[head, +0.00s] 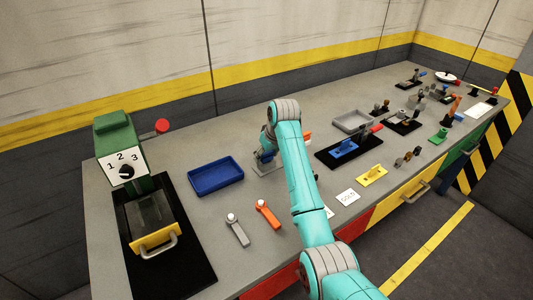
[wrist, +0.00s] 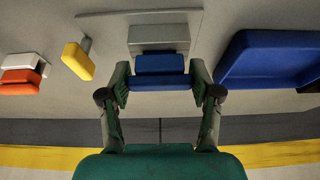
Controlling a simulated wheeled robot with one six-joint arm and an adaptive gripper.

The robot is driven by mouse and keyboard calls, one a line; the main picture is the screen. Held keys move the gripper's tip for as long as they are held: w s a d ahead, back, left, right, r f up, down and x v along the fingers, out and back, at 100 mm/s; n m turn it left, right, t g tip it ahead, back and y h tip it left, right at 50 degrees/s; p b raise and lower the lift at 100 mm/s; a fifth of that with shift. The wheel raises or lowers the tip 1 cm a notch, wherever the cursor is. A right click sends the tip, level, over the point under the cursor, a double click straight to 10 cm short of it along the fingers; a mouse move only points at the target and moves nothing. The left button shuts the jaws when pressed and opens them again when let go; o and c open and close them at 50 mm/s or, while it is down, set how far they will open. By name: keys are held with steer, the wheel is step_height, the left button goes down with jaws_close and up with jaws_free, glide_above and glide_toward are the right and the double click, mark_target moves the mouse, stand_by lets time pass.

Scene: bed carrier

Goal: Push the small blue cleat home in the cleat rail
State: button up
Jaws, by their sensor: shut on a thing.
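My gripper (head: 263,158) is low over the bench behind my teal arm. In the wrist view my gripper (wrist: 160,84) is shut on the small blue cleat (wrist: 160,65), one finger on each side of it. A grey stepped block (wrist: 159,38), which looks like the cleat rail, is directly beyond the cleat. I cannot tell how deep the cleat sits in it. In the head view a grey plate (head: 268,170) shows under the gripper, and the arm covers much of this spot.
A blue tray (head: 215,175) lies left of the gripper; it also shows close by in the wrist view (wrist: 270,62). A yellow block (wrist: 76,60) and an orange-and-white block (wrist: 22,75) stand on the other side. Grey and orange levers (head: 267,214) lie nearer the front edge.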

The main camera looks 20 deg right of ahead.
steer(key=shift+f, duration=0.25)
steer(key=o, duration=1.5)
steer(key=shift+c, duration=0.2)
steer(key=v, duration=1.2)
steer(key=shift+s+f, duration=0.1)
